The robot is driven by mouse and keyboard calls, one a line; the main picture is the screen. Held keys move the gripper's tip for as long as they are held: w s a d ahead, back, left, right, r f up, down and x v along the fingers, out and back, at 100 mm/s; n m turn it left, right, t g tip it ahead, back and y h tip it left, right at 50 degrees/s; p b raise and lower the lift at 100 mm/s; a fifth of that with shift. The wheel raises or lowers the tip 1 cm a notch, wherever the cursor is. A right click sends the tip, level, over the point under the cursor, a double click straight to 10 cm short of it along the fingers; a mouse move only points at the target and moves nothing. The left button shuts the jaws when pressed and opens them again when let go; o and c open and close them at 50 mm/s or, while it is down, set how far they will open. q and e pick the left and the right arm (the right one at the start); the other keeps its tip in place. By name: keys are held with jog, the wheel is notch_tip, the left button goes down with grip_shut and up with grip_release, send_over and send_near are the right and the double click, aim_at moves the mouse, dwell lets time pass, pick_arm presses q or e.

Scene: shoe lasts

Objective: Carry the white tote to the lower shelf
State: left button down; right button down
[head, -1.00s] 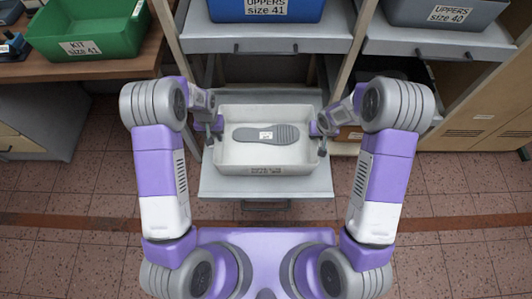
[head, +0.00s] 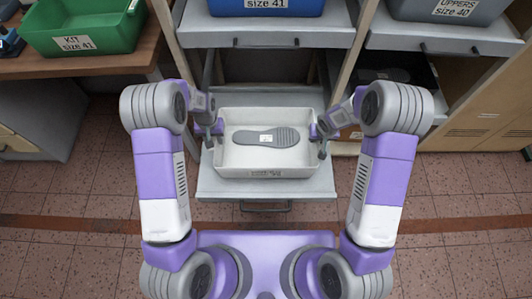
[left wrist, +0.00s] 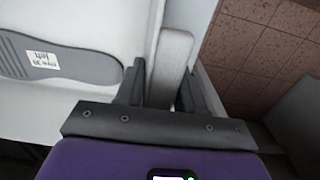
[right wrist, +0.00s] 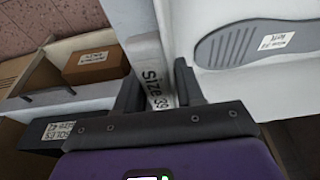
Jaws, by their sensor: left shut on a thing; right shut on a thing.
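The white tote (head: 264,172) is level over a pulled-out grey lower shelf (head: 265,188). I cannot tell whether its bottom touches the shelf. A grey shoe sole (head: 288,136) with a white label lies inside it. My left gripper (head: 216,130) is shut on the tote's left wall; in the left wrist view the fingers (left wrist: 160,88) straddle that wall. My right gripper (head: 319,131) is shut on the right wall; in the right wrist view the fingers (right wrist: 157,88) straddle it, over a "Size 39" marking.
A blue bin (head: 266,6) sits on the shelf above, and a grey bin (head: 447,10) stands at upper right. A green kit bin (head: 82,42) is on the left table. A brown box (right wrist: 92,62) lies in a compartment beside the right gripper.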

pick_arm(q)
jog(key=shift+d+f+b, duration=0.3)
jog(key=shift+f+b, duration=0.15)
jog(key=shift+f, duration=0.1)
pick_arm(e)
jog(key=shift+a+f, duration=0.3)
jog(key=shift+f, duration=0.25)
pick_arm(q)
jog(key=c, duration=1)
grip_release()
pick_arm(e)
jog(key=c, duration=1)
grip_release()
jog(key=shift+c, duration=0.2)
pick_arm(q)
jog(key=shift+o, duration=1.1)
pick_arm(e)
jog(key=shift+o, duration=1.3)
pick_arm(q)
jog(key=shift+o, duration=0.4)
jog(key=shift+a, duration=0.15)
pick_arm(e)
jog(key=shift+o, duration=0.4)
jog(key=shift+d, duration=0.15)
pick_arm(q)
jog(key=shift+r, duration=0.1)
